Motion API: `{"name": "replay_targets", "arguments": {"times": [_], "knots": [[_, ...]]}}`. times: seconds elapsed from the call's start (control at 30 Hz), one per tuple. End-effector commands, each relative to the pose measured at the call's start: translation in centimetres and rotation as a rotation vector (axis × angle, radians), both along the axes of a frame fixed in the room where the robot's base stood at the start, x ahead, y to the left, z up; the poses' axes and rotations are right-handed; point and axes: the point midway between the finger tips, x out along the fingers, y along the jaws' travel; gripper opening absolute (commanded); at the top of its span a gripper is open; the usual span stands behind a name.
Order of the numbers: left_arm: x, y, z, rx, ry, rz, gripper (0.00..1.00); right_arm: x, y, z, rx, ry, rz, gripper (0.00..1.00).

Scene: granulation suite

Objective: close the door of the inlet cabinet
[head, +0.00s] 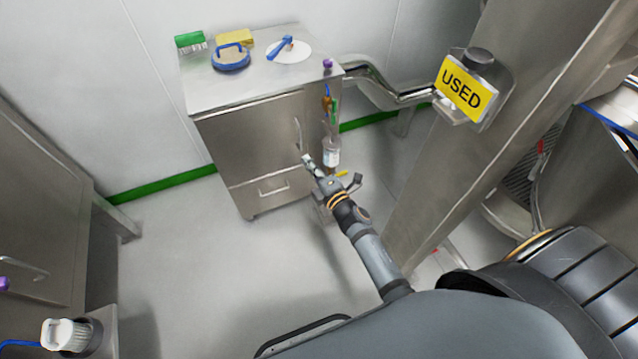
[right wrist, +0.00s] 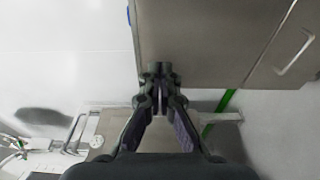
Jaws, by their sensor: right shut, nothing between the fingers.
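The steel cabinet (head: 257,168) with a pipe at its side, which I take for the inlet cabinet, stands against the back wall in the head view. Its door (head: 245,133) looks flush or nearly flush with the front; I cannot tell if a small gap remains. The door has an upright handle (head: 298,134) near its right edge. My right gripper (head: 308,161) is shut and empty at the door's lower right. In the right wrist view its fingertips (right wrist: 160,76) overlap the steel door panel (right wrist: 210,40); contact is unclear. My left gripper is out of view.
A drawer (head: 272,188) lies below the door. Brushes and a blue-handled tool (head: 283,47) lie on top. A bottle (head: 331,150) hangs at the right side. Another cabinet (head: 40,215) stands left; floor between is clear.

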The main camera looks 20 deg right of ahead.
Motion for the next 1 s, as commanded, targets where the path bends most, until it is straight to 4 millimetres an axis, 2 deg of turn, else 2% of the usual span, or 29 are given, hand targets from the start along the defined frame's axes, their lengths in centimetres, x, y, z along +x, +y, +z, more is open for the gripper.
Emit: {"name": "replay_targets", "arguments": {"times": [0.1, 0.3, 0.47, 0.8, 0.87, 0.9, 0.97, 1.0], "knots": [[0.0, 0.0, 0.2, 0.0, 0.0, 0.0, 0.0, -2.2, 1.3, 0.0, 0.0, 0.003, 0.0, 0.0], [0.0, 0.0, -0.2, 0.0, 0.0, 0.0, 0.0, -5.0, 0.9, -0.1, -0.005, 0.0, 0.003, 0.0], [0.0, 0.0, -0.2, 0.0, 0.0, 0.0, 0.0, -5.7, 0.8, 0.0, -0.003, -0.001, 0.004, 0.0], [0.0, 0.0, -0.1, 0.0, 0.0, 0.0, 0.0, -5.8, 0.8, -0.1, 0.001, 0.005, 0.003, 0.0], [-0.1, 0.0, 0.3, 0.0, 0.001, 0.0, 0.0, -5.9, 0.5, -1.0, 0.026, 0.038, -0.006, 0.0], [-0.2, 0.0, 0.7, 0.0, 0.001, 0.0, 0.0, -6.2, 0.2, -2.2, 0.065, 0.082, -0.02, 0.0], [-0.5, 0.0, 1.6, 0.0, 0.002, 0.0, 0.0, -7.0, -0.6, -5.2, 0.151, 0.183, -0.056, 0.0], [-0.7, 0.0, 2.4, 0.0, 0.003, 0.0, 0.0, -7.9, -1.2, -7.8, 0.227, 0.271, -0.094, 0.0]]}}
